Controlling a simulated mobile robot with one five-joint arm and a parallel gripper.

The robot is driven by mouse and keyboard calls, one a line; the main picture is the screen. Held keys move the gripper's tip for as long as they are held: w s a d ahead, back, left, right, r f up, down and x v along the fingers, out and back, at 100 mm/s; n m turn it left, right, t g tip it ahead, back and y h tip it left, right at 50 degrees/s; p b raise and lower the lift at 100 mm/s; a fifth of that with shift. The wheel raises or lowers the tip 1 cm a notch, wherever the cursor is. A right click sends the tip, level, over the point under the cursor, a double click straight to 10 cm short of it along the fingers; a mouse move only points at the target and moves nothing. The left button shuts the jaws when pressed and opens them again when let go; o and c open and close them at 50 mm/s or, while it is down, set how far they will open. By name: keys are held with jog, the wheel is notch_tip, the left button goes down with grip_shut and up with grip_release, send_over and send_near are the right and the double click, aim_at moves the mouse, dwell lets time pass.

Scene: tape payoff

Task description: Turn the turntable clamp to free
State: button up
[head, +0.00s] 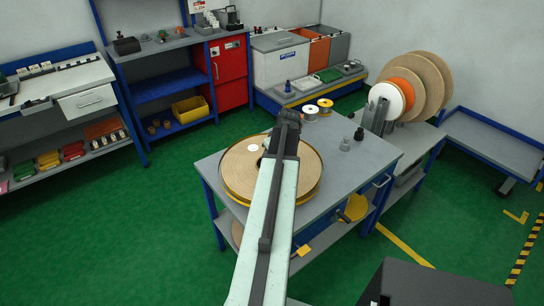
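A wide brown tape roll (239,172) lies flat on the grey table, with a yellowish rim showing along its lower edge. The turntable under it is mostly covered by the roll. My arm reaches across the roll from the bottom of the picture and hides its middle. My gripper (287,118) is at the far end of the arm, over or just beyond the roll's far side. Its fingers are too small and dark to show whether they are open. I cannot make out the turntable clamp or its position; it may be behind my arm.
The grey table (347,157) has free room right of the roll. Small spools (325,106) stand at its far edge, and small grey parts (345,143) stand towards its right. Large upright reels (398,97) stand behind. A dark box (430,285) is at bottom right.

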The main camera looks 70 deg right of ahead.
dwell(0.4)
jog(key=o, duration=1.4)
jog(key=p+v, duration=0.7)
jog(key=shift+s+r, duration=0.15)
jog(key=shift+r, duration=0.25)
